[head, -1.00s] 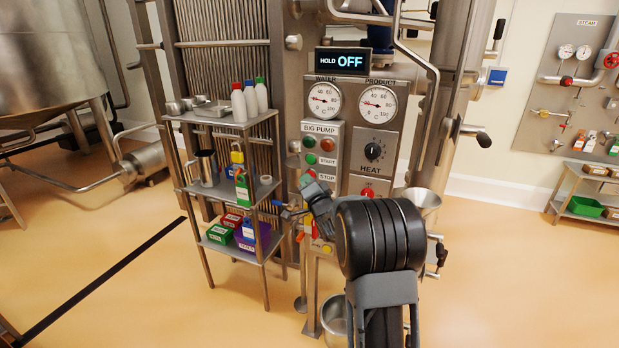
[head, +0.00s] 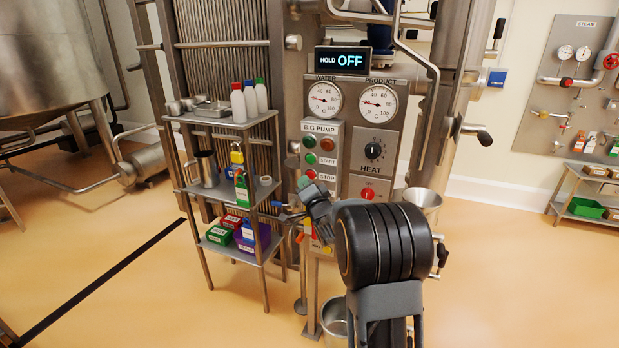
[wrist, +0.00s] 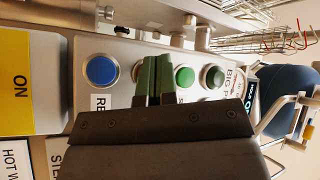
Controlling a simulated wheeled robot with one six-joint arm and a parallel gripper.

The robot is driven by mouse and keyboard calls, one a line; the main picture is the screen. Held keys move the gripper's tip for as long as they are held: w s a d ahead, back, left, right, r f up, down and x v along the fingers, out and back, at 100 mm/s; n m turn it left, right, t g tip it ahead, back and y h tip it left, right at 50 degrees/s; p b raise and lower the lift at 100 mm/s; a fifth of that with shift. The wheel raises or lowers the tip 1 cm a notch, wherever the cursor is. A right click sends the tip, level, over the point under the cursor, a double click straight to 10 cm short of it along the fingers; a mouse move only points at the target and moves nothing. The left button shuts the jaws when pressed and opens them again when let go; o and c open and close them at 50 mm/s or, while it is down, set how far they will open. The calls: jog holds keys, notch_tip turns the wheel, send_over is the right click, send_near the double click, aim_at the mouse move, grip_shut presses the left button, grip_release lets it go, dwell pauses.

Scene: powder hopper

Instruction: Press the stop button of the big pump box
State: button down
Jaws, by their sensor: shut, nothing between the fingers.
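The BIG PUMP box (head: 335,135) is a grey panel on the machine column in the head view. It has lamps at the top, a green START button (head: 310,158) and a red STOP button (head: 311,174) below. My gripper (head: 305,183) is shut and empty, its green fingertips just below the STOP button. In the wrist view the shut fingers (wrist: 153,78) lie over the box face between a blue button (wrist: 101,70) and the green button (wrist: 184,77). They hide most of the STOP button there. I cannot tell whether they touch it.
A shelf rack (head: 225,127) with bottles and boxes stands close left of my gripper. The HEAT panel (head: 374,150) with a knob and gauges is to the right. In the wrist view a yellow ON plate (wrist: 25,83) lies beyond the blue button.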

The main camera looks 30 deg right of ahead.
jog(key=shift+s+a+b, duration=1.05)
jog(key=shift+s+a, duration=0.65)
jog(key=shift+a, duration=0.15)
